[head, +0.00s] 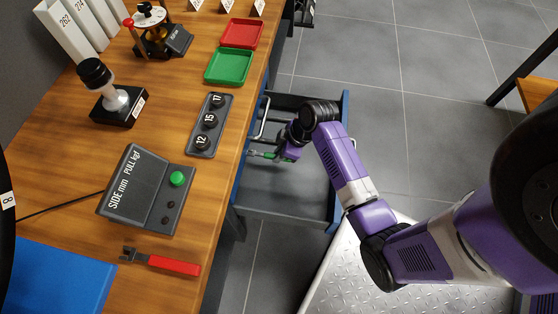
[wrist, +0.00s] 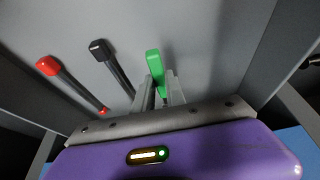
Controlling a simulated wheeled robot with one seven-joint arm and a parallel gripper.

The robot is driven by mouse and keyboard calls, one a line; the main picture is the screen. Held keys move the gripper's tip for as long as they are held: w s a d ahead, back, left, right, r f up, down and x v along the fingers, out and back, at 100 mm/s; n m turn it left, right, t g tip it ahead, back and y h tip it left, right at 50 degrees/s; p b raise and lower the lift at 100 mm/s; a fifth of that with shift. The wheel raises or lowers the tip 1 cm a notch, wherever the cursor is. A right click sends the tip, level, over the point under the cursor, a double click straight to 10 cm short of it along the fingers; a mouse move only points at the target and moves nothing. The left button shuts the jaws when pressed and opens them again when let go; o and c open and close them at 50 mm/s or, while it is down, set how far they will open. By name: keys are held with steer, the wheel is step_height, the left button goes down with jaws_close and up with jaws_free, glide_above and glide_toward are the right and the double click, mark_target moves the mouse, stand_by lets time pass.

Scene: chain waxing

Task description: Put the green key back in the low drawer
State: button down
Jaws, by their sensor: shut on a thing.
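The green key (wrist: 154,66) is between the fingers of my gripper (wrist: 160,95), which is shut on it, in the wrist view. In the head view a green bit of the key (head: 262,154) shows at my gripper (head: 276,155), inside the open drawer (head: 285,203) under the bench. The drawer's grey floor (wrist: 190,30) lies below the key in the wrist view. I cannot tell whether the key touches the floor. A red-ended key (wrist: 48,66) and a black-ended key (wrist: 100,48) lie on the floor to the left of the green key.
The wooden bench (head: 170,225) holds a green tray (head: 229,66), a red tray (head: 241,33), a grey control box (head: 147,190) and a red-handled tool (head: 172,264).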

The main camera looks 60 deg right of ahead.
mark_target(279, 164)
steer(key=shift+f+b, duration=0.8)
steer(key=shift+f, duration=1.15)
steer(key=shift+f, duration=0.35)
